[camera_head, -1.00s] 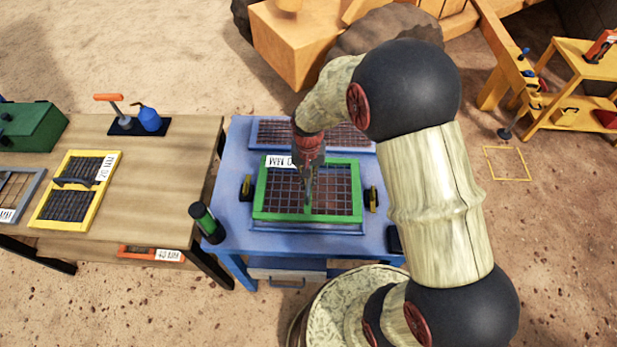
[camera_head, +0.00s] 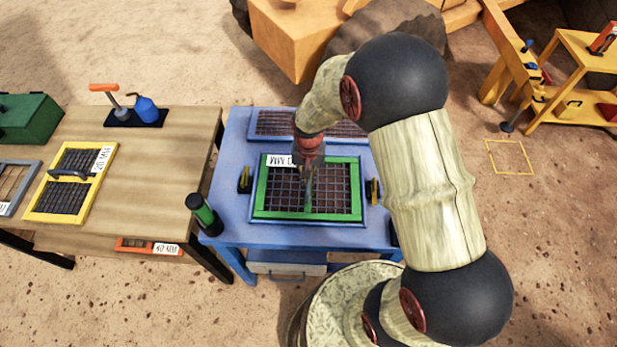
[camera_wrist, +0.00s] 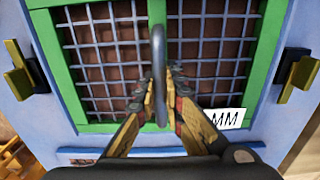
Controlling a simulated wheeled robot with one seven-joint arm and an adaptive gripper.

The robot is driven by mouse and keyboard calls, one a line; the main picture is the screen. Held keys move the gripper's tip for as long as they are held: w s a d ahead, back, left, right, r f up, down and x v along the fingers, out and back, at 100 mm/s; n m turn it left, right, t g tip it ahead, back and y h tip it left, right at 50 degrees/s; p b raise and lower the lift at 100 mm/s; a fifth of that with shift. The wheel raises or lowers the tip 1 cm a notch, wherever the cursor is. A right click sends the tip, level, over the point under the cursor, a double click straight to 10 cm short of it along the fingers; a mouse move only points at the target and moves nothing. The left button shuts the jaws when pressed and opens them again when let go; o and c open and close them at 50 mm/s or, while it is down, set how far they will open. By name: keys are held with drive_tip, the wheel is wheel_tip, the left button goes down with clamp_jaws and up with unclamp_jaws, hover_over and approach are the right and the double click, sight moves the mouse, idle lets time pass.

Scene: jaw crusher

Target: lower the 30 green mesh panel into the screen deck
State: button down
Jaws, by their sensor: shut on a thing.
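The green mesh panel (camera_head: 260,196) is at the blue screen deck (camera_head: 236,150), its green frame lying inside the deck's blue rim in the head view. In the wrist view the green panel (camera_wrist: 262,60) has a centre bar with an upright grey handle (camera_wrist: 158,70). My gripper (camera_wrist: 161,95) is shut on that handle, one finger on each side; it also shows over the panel in the head view (camera_head: 308,190). The panel looks level. Its label is partly hidden, with "MM" readable. I cannot tell whether it touches the bottom of the recess.
Dark-and-yellow clamps stand left (camera_head: 244,180) and right (camera_head: 373,190) of the panel, clear of it. A second mesh (camera_head: 275,124) lies behind it. A black-green cylinder (camera_head: 204,214) stands at the deck's left corner. A wooden table (camera_head: 150,170) with a yellow-framed panel (camera_head: 72,180) is left.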

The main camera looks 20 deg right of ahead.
drive_tip(key=c, duration=1.8)
unclamp_jaws()
drive_tip(key=shift+c, duration=0.2)
drive_tip(key=shift+s, duration=0.1)
wheel_tip(320, 180, up, 12)
